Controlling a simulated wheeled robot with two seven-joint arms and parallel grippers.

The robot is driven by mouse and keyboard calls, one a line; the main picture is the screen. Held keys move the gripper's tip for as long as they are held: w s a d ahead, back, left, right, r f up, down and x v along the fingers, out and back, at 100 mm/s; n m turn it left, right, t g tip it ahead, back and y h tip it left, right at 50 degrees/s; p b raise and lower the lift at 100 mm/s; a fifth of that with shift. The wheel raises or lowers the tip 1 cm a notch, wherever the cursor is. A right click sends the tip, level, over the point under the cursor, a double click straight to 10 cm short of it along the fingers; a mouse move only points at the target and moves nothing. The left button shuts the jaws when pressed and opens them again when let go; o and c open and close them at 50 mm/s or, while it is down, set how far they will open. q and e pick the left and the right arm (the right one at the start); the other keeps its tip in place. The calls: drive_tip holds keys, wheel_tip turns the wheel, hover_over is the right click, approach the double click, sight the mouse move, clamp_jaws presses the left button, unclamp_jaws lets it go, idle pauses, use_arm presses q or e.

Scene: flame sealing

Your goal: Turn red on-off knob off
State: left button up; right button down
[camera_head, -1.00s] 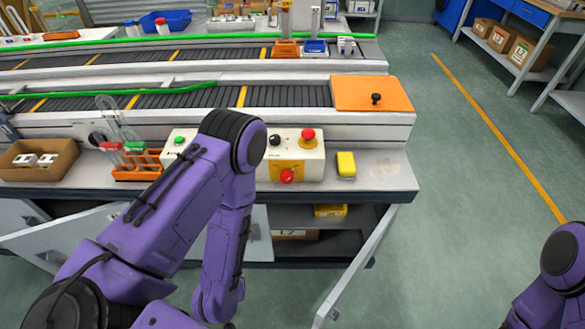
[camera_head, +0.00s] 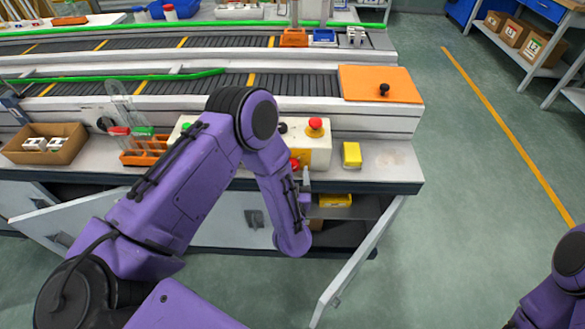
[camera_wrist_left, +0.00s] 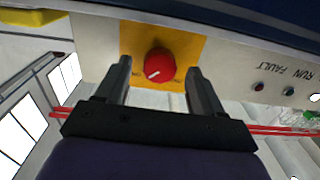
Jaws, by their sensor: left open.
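The red on-off knob (camera_head: 294,163) is on the front of a white control box (camera_head: 318,158), partly hidden by my left arm in the head view. The left wrist view shows the round red knob (camera_wrist_left: 160,65) on a yellow plate (camera_wrist_left: 132,38), with a white pointer mark. My left gripper (camera_wrist_left: 158,67) is open, one finger on each side of the knob. Gaps show between the fingers and the knob in that view. In the head view the gripper (camera_head: 304,180) is at the box front, mostly hidden behind my arm. My right gripper is out of view.
A red mushroom button (camera_head: 315,124) and a black knob (camera_head: 282,127) are on top of the box. A yellow block (camera_head: 351,155) lies to its right. An orange rack (camera_head: 143,156) stands left. A cabinet door (camera_head: 358,262) hangs open below the bench.

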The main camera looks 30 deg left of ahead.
use_arm(q)
drive_tip(key=shift+x, duration=0.75)
drive_tip(key=shift+c, duration=0.4)
drive_tip(key=c, duration=1)
